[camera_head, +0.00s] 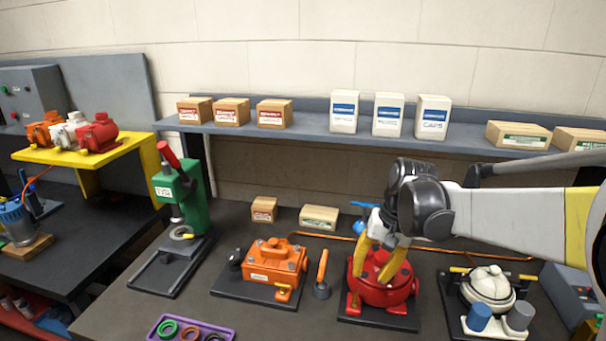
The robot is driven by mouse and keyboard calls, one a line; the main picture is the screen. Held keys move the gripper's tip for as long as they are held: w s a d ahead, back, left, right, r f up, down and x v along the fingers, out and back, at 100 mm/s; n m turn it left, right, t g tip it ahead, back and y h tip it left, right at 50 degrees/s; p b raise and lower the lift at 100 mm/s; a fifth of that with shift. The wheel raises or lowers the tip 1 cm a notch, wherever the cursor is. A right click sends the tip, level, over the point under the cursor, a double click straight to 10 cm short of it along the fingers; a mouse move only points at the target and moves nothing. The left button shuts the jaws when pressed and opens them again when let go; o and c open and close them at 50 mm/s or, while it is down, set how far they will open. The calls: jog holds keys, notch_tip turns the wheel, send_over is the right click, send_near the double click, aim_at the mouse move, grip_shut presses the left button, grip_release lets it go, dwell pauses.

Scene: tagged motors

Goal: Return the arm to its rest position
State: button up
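My arm (510,212) reaches in from the right side of the picture. My gripper (371,274) points down over the red motor housing (385,294) on its dark base plate. Its two yellow fingers are spread apart, with the red top of the housing showing between them. The fingertips overlap the housing in this view, and I cannot tell whether they touch it. I see nothing held up in the gripper.
A grey shelf (310,127) behind carries several boxes.

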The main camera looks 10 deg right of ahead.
jog(key=s+a+n+t+h+b, duration=0.2)
jog(key=s+t, duration=0.4)
jog(key=s, duration=1.1)
jog(key=shift+r+n+b, duration=0.2)
jog(key=shift+n+b, duration=0.35)
jog(key=shift+n, duration=0.05)
dwell(0.5)
